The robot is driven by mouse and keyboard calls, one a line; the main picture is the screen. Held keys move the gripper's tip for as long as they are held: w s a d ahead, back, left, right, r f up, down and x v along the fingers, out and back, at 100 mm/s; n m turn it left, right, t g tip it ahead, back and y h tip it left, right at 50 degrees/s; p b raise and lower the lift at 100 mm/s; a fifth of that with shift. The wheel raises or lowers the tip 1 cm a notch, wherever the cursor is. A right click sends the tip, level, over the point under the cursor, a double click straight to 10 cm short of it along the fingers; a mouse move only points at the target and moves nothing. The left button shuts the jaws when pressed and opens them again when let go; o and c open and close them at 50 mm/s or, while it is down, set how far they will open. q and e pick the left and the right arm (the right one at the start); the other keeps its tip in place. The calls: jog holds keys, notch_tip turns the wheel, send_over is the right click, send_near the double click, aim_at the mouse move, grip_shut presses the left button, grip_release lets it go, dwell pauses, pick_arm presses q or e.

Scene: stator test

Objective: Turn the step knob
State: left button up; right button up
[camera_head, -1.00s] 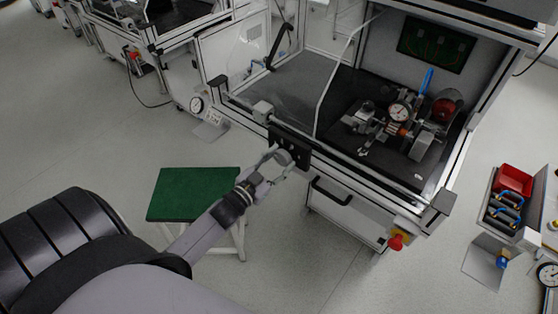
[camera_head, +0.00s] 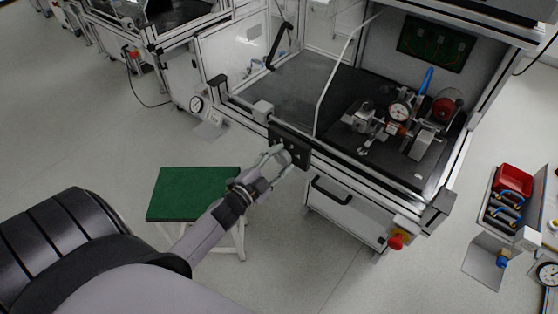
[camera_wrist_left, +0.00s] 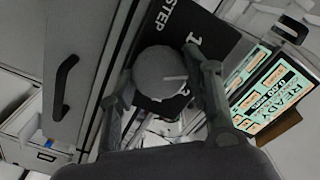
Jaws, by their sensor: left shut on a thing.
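The step knob (camera_wrist_left: 160,72) is a round grey knob with a white pointer line. It sits on a dark panel (camera_wrist_left: 215,38) marked "STEP", with a "1" and another, partly hidden numeral beside the knob. In the left wrist view the pointer aims to the right, roughly between these marks. My left gripper (camera_wrist_left: 163,68) has a finger on each side of the knob and is shut on it. In the head view the panel (camera_head: 294,143) is on the front rail of the test station, with my left gripper (camera_head: 282,158) at it. My right gripper is not in view.
A drawer handle (camera_head: 331,192) and a red emergency stop (camera_head: 397,241) are on the station front, right of the panel. A green-topped stool (camera_head: 195,194) stands below my arm. A fixture with a dial gauge (camera_head: 400,110) sits inside the station.

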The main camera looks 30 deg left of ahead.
pick_arm(q)
jog(key=shift+m, duration=0.8)
jog(key=o, duration=1.1)
jog(key=shift+o, duration=0.2)
jog(key=shift+s, duration=0.1)
jog(key=s, duration=1.1)
jog(key=shift+s+a, duration=0.4)
jog(key=shift+a, duration=0.05)
